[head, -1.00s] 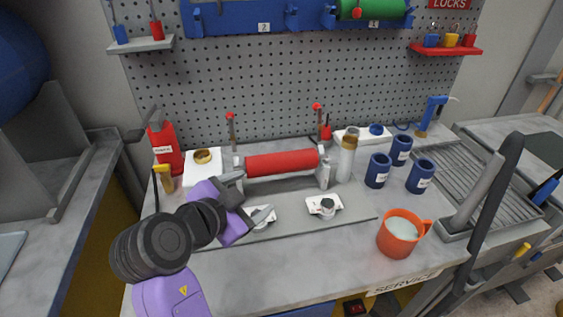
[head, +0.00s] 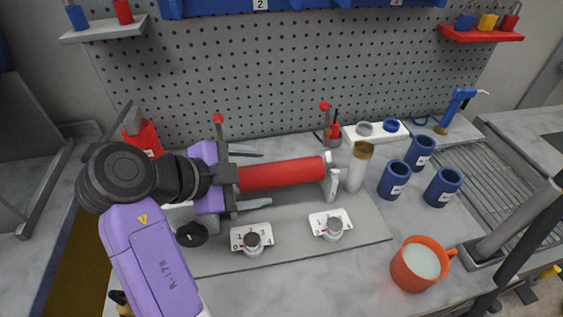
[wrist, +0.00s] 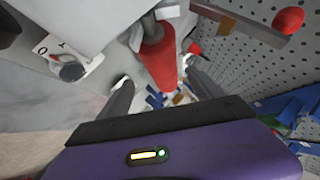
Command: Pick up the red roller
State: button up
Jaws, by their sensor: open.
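The red roller (head: 282,174) lies level across its stand on the grey plate, its right end at a light metal bracket (head: 332,184). In the wrist view the roller (wrist: 158,55) runs away from me between the fingers. My gripper (head: 266,178) is open at the roller's left part, with one finger on the far side and one on the near side. It also shows in the wrist view (wrist: 156,74), with a gap beside each finger. The roller's left end is hidden behind my gripper in the head view. I cannot tell the exact depth between fingers and roller.
Red-topped posts (head: 324,120) stand behind the roller. Two white knob plates (head: 332,224) lie in front. A tan-topped cylinder (head: 358,166), blue cups (head: 394,180) and an orange mug (head: 420,262) stand to the right. A pegboard (head: 270,80) closes the back.

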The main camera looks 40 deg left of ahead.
jog(key=p+x, duration=0.1)
jog(key=x, duration=0.2)
jog(key=p+x, duration=0.1)
jog(key=x, duration=0.3)
jog(key=shift+w+d, duration=0.1)
jog(key=shift+w, duration=0.35)
jog(key=shift+r, duration=0.1)
jog(key=c, duration=1.3)
jog(key=shift+r, duration=0.1)
notch_tip(320, 180, up, 19)
jog(key=b, duration=0.3)
notch_tip(320, 180, up, 5)
jog(key=p, duration=0.3)
send_over(281, 173)
jog(key=w+a, duration=0.1)
jog(key=shift+w+r, duration=0.1)
jog(key=shift+r, duration=0.1)
